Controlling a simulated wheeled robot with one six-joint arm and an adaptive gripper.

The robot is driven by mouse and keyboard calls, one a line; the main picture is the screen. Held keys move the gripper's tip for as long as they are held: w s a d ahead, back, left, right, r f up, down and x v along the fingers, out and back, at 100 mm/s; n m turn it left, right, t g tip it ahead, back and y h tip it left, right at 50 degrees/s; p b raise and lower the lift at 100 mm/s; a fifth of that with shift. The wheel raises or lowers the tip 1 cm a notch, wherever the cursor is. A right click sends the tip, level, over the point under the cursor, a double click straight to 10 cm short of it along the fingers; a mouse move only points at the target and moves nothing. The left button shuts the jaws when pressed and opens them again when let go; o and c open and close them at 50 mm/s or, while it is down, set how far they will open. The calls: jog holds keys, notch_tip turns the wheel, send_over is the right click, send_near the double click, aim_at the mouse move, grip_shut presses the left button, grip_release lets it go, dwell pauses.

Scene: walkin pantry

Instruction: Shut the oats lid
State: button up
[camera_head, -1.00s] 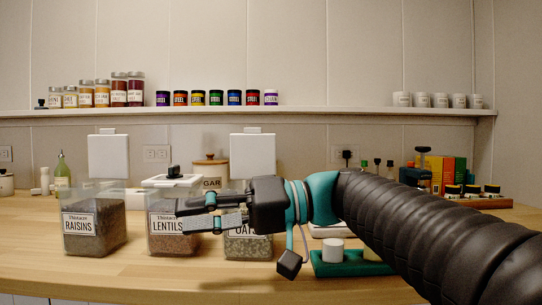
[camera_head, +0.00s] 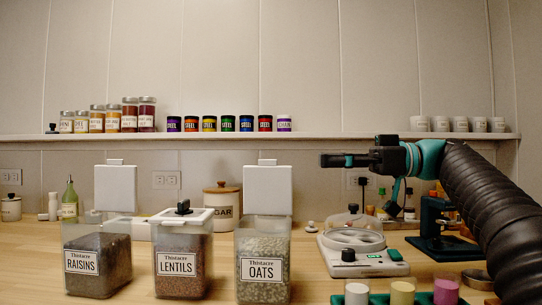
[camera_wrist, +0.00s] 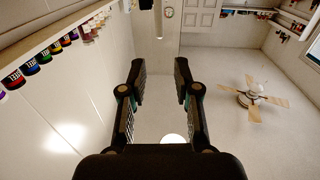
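The oats container (camera_head: 263,262) is a clear square bin of pale flakes labelled OATS, on the wooden counter. Its white lid (camera_head: 267,190) stands upright, hinged up at the back, so the bin is open. My gripper (camera_head: 330,160) is up and to the right of the oats lid, pointing left in the head view, clear of everything. In the wrist view my gripper (camera_wrist: 158,80) shows its two fingers apart with nothing between them.
The lentils bin (camera_head: 182,255) has its lid down; the raisins bin (camera_head: 97,265) has its lid (camera_head: 115,188) up. A kitchen scale (camera_head: 358,252) stands right of the oats, with coloured cylinders (camera_head: 402,295) in front. A sugar jar (camera_head: 222,200) is behind. A shelf (camera_head: 300,136) runs along the wall.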

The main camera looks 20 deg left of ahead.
send_over(268, 187)
jog(key=shift+w+a, duration=0.1)
jog(key=shift+w, duration=0.05)
dwell(0.3)
grip_shut()
